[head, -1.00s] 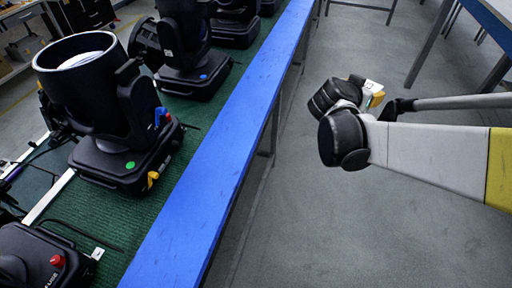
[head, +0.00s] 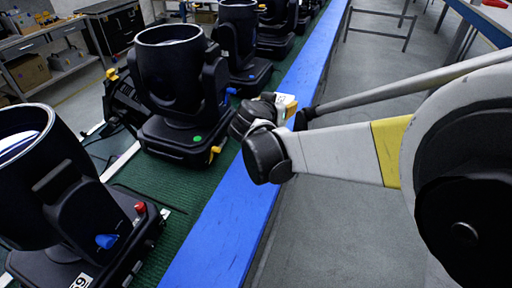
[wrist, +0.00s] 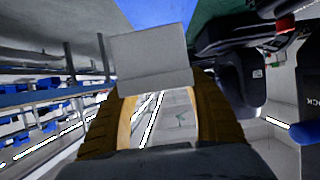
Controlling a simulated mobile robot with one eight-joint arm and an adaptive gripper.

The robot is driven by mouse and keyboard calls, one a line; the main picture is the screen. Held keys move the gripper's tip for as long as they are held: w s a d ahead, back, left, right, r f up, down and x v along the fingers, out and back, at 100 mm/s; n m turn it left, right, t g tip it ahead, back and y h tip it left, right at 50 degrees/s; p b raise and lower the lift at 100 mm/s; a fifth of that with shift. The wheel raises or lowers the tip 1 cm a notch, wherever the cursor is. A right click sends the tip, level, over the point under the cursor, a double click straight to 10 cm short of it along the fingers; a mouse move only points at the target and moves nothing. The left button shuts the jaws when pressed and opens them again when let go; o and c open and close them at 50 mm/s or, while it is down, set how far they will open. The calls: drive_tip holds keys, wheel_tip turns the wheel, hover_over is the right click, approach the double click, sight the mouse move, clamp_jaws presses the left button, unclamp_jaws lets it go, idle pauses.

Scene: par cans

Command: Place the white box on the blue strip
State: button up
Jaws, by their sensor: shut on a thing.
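The blue strip (head: 222,222) runs along the edge of the green-topped bench, from the bottom of the head view to the top. My gripper (head: 290,106) is in front of the strip in the head view; its height above it is hard to judge. In the wrist view, the yellow-brown fingers of my gripper (wrist: 165,112) are shut on the white box (wrist: 148,58), a pale block at their tips. The blue strip (wrist: 158,14) shows behind the box there. In the head view the box is mostly hidden, with only a small pale patch at the fingers.
Several black stage lamps stand on the green bench top (head: 205,190), left of the strip. The closest lamp beside my gripper (head: 180,75) has a green dot on its base. Grey floor (head: 330,215) lies open to the right. A shelf rack shows in the wrist view (wrist: 45,95).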

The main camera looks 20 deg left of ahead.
drive_tip(key=s+a+f+b, duration=0.1)
drive_tip(key=s+f, duration=0.1)
drive_tip(key=s, duration=0.1)
drive_tip(key=s+a+f+b, duration=0.1)
drive_tip(key=s+f, duration=0.1)
drive_tip(key=s, duration=0.1)
drive_tip(key=s+f+b, duration=0.1)
drive_tip(key=s+f, duration=0.1)
drive_tip(key=s, duration=0.2)
drive_tip(key=shift+a+f+b, duration=0.2)
drive_tip(key=shift+a+b, duration=0.1)
drive_tip(key=shift+a, duration=0.1)
wheel_tip(320, 180, down, 4)
drive_tip(key=shift+w+f+b, duration=0.1)
drive_tip(key=shift+b, duration=0.95)
drive_tip(key=shift+r, duration=0.2)
drive_tip(key=o, duration=0.8)
drive_tip(key=shift+f, duration=0.2)
drive_tip(key=o, duration=0.5)
drive_tip(key=shift+c, duration=0.2)
drive_tip(key=shift+r, duration=0.1)
